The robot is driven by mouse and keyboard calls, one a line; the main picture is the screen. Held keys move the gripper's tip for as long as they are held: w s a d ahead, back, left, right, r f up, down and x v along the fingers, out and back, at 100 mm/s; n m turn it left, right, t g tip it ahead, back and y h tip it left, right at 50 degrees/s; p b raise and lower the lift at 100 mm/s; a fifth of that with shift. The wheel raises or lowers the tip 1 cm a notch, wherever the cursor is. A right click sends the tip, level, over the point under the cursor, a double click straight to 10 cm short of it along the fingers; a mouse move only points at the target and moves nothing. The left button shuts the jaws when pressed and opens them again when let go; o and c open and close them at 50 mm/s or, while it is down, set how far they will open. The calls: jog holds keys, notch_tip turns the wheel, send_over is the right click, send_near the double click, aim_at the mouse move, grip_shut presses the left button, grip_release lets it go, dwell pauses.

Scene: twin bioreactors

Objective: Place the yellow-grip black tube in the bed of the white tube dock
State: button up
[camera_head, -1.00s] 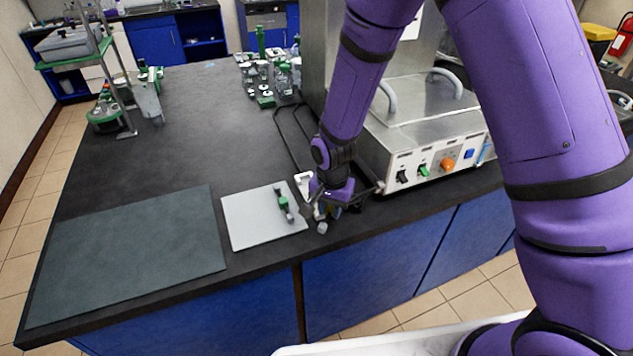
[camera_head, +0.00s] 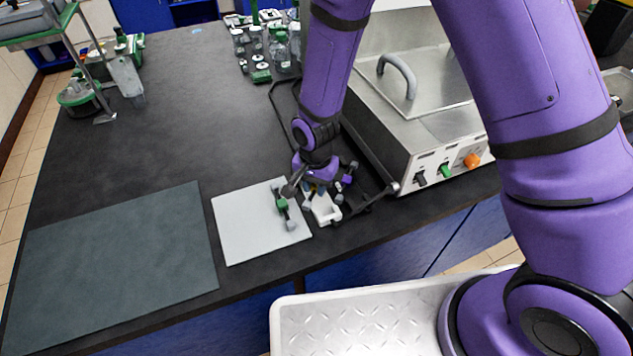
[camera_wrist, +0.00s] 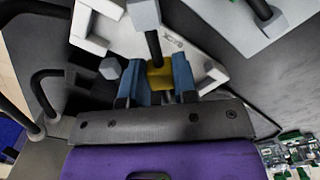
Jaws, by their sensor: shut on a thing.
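My gripper (camera_wrist: 155,82) has blue fingers shut on the yellow grip (camera_wrist: 160,74) of the black tube. The tube (camera_wrist: 153,45) runs up the wrist view to a grey end block (camera_wrist: 145,13). The white tube dock (camera_wrist: 97,24) lies beyond and beneath it, partly hidden by the tube and fingers. I cannot tell whether the tube touches the dock's bed. In the head view my gripper (camera_head: 318,188) is low over the bench, at the far side of the dock (camera_head: 328,212); the tube is mostly hidden there.
A green-grip tube (camera_head: 282,206) lies on the pale board (camera_head: 240,232) just left of the dock. A steel machine (camera_head: 420,130) stands close on the right. Black hose or rail (camera_head: 283,112) runs behind. A dark mat (camera_head: 120,255) and clear bench lie left.

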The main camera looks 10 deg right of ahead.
aim_at(316, 186)
jog(key=shift+f, duration=0.85)
jog(key=shift+f, duration=0.15)
jog(key=o, duration=0.9)
notch_tip(316, 186, up, 12)
